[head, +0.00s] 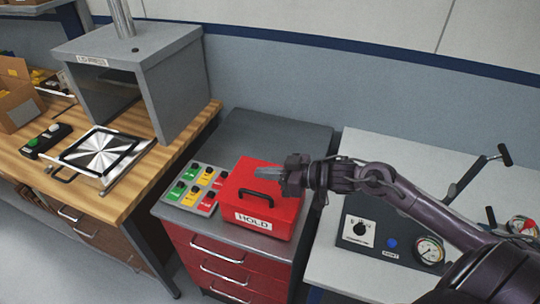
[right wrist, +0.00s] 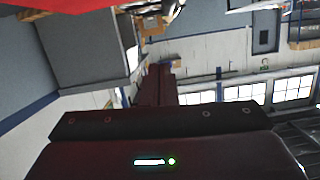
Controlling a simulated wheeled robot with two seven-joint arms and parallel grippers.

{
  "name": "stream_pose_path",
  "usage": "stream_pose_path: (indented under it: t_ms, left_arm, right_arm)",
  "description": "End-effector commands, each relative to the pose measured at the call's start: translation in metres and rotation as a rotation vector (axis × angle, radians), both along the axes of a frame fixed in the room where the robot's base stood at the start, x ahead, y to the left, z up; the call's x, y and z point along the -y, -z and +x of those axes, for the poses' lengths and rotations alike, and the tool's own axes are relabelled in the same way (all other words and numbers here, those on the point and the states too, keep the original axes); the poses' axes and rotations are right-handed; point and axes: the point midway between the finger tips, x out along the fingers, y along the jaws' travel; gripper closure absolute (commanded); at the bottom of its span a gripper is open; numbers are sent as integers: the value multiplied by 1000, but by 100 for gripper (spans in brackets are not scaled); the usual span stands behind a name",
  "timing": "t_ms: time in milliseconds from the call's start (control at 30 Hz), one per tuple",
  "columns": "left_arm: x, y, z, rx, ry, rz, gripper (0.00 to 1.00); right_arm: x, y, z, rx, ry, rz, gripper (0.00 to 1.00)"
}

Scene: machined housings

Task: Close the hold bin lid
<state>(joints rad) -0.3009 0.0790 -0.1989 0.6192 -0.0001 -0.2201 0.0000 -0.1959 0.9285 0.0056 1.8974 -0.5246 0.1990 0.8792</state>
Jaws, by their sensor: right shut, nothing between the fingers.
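The red hold bin (head: 277,221), with a white HOLD label on its front, stands on the grey top of a red drawer cabinet. Its red lid (head: 238,186) lies over the box and looks down flat, with a black handle (head: 257,196) on it. My right gripper (head: 283,180) is shut and empty, over the back right part of the lid; I cannot tell whether it touches. In the right wrist view its dark fingers (right wrist: 160,85) are together, and red shows along the top edge. My left gripper is not in view.
A panel of coloured switches (head: 196,188) sits left of the bin. A grey press housing (head: 130,75) and a metal plate fixture (head: 100,152) stand on the wooden bench (head: 110,200). A bench with a gauge (head: 429,250) and levers is at right.

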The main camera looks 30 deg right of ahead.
Motion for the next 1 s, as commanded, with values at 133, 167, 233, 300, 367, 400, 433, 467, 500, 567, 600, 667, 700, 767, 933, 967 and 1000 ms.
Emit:
stream_pose_path:
  t_ms: [133, 167, 233, 300, 367, 400, 433, 467, 500, 567, 600, 667, 700, 767, 933, 967, 1000]
  left_arm:
    - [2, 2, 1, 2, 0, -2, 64]
    - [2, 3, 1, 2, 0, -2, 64]
    - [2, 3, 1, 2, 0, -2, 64]
    - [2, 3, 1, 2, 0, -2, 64]
    - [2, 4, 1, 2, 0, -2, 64]
    - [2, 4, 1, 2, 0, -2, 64]
    - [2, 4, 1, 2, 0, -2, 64]
    - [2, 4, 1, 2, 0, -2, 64]
    - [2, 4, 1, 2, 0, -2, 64]
    - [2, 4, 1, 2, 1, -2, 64]
    - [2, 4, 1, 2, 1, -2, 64]
    - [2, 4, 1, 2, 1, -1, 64]
    - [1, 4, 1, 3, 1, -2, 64]
    - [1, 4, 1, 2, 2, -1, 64]
    - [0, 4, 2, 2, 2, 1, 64]
    - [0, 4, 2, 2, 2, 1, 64]
    - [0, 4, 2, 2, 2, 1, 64]
  right_arm:
    - [-9, 18, -8, 35, 1, -37, 100]
    - [-10, 21, -9, 35, 1, -37, 100]
    - [-13, 27, -12, 34, 0, -37, 100]
    - [-15, 32, -13, 34, 0, -37, 100]
    - [-17, 36, -15, 34, 0, -37, 100]
    - [-17, 39, -15, 34, 0, -37, 100]
    - [-18, 40, -16, 35, 1, -37, 100]
    - [-18, 42, -16, 35, 1, -37, 100]
    - [-19, 44, -17, 34, 0, -39, 100]
    - [-19, 46, -17, 34, 0, -39, 100]
    - [-20, 47, -17, 34, 0, -39, 100]
    - [-20, 48, -18, 34, 0, -39, 100]
    - [-20, 48, -18, 34, 0, -38, 100]
    - [-20, 49, -18, 34, 0, -38, 100]
    - [-21, 50, -18, 33, -1, -38, 100]
    - [-21, 50, -18, 33, -1, -38, 100]
    - [-21, 50, -18, 32, -1, -38, 100]
